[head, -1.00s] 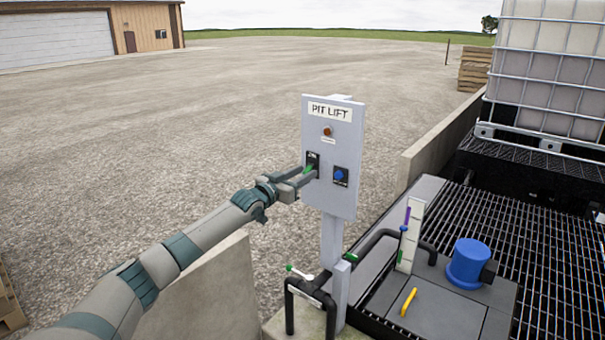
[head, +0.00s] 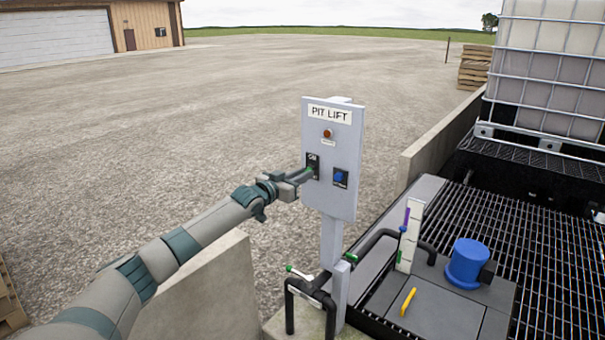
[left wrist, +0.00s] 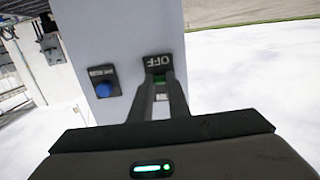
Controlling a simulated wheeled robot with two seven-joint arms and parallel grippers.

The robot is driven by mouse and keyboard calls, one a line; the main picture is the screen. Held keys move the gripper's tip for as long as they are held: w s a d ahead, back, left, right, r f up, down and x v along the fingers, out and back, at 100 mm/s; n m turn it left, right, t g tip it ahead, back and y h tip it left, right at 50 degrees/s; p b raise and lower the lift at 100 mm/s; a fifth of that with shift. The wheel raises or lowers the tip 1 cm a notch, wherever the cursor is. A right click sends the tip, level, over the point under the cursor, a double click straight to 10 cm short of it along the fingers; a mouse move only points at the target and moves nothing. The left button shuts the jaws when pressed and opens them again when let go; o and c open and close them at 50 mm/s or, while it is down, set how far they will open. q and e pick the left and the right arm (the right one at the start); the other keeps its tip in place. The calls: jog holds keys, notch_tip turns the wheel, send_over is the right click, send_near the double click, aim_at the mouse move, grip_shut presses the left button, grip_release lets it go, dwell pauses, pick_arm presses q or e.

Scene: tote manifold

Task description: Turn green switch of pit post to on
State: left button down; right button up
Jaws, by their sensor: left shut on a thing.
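The pit post carries a pale grey panel (head: 333,205) labelled PIT LIFT. Its green switch (left wrist: 159,80) sits on a black plate at the panel's left side, and shows as a small green patch in the head view. My left gripper (head: 308,173) reaches it from the left and is shut on the green switch. In the left wrist view the fingertips (left wrist: 159,84) close around the switch, with the plate's OFF label just beyond them, upside down. The fingers hide most of the switch, so I cannot tell its setting. My right gripper is not in view.
A blue knob (head: 340,178) is right of the switch, and an amber lamp (head: 327,133) above. Black pipes with a green-handled valve (head: 299,272) stand below. A low concrete wall (head: 205,285) lies under my left arm. Open gravel is behind.

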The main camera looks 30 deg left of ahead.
aim_at(309, 169)
pick_arm(q)
jog(key=r+g+p, duration=0.1)
jog(key=g+p, duration=0.1)
jog(key=p, duration=0.2)
jog(key=r+g+p, duration=0.2)
jog(key=g+p, duration=0.1)
jog(key=p, duration=0.2)
jog(key=shift+w+r+g, duration=0.15)
jog(key=shift+w+g, duration=0.05)
jog(key=shift+g, duration=0.1)
jog(key=shift+w+d+g+p, duration=0.1)
jog(key=shift+w+g+p, duration=0.05)
jog(key=shift+g+p, duration=0.65)
jog(key=shift+w+r+g+y, duration=0.1)
jog(key=shift+r+g+y, duration=0.05)
jog(key=shift+g, duration=0.45)
jog(key=shift+w+r+g+y, duration=0.1)
jog(key=shift+g+y, duration=0.05)
jog(key=shift+g, duration=0.45)
jog(key=c, duration=1.7)
grip_release()
